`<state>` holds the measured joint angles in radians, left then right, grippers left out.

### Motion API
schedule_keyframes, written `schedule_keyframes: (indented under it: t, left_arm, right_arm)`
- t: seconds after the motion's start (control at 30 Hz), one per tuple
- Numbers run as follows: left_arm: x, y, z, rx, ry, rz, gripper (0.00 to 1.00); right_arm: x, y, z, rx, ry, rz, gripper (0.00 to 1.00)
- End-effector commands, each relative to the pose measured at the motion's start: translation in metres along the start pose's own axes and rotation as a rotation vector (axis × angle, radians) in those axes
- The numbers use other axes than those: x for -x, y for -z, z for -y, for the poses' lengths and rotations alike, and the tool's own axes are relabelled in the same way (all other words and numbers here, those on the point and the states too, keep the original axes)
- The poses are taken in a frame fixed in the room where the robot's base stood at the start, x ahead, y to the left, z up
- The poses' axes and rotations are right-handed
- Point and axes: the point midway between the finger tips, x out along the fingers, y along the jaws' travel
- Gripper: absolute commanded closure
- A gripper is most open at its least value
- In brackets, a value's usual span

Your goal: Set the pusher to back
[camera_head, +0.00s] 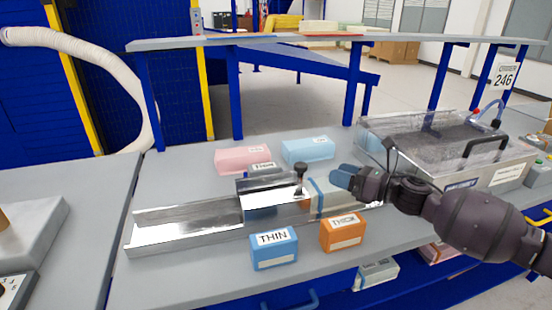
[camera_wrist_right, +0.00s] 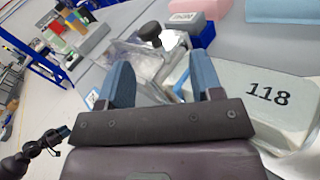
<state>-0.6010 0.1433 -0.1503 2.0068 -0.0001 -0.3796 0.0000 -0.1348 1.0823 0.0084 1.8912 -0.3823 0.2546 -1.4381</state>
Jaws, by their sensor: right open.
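The pusher is a shiny metal block (camera_head: 272,199) with a black knob (camera_head: 300,172) on a short post. It sits in a long metal channel (camera_head: 185,222) on the grey table. The knob also shows in the right wrist view (camera_wrist_right: 150,32), above the gap between my fingers. My right gripper (camera_head: 342,177) is open, with blue fingers, just right of the knob and apart from it. The fingers also show in the right wrist view (camera_wrist_right: 161,78). A pale block labelled 118 (camera_wrist_right: 235,90) lies beside the right finger.
A blue THIN block (camera_head: 273,250) and an orange THICK block (camera_head: 342,233) stand in front of the channel. Pink (camera_head: 242,158) and light blue (camera_head: 307,149) blocks lie behind it. A clear-sided machine (camera_head: 500,172) stands at right. A raised shelf (camera_head: 250,42) spans the back.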

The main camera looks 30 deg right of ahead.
Motion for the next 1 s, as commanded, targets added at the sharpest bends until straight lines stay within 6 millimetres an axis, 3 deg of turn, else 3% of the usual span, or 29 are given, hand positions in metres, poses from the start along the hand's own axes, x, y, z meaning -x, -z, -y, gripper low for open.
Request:
schedule_keyframes:
  t: [0.2, 0.47, 1.0]
  left_arm:
    - [-0.002, 0.003, -0.001, 0.0, -0.002, -0.009, 0.57]
    - [-0.004, 0.006, 0.001, -0.006, -0.002, -0.014, 0.57]
    - [-0.004, 0.003, -0.001, 0.0, -0.002, -0.009, 0.57]
  right_arm:
    - [0.001, 0.003, -0.009, 0.232, -0.059, -0.005, 0.4]
    - [-0.008, 0.002, -0.01, 0.276, -0.061, -0.002, 0.4]
    - [-0.073, 0.002, -0.014, 0.273, -0.06, -0.002, 0.4]
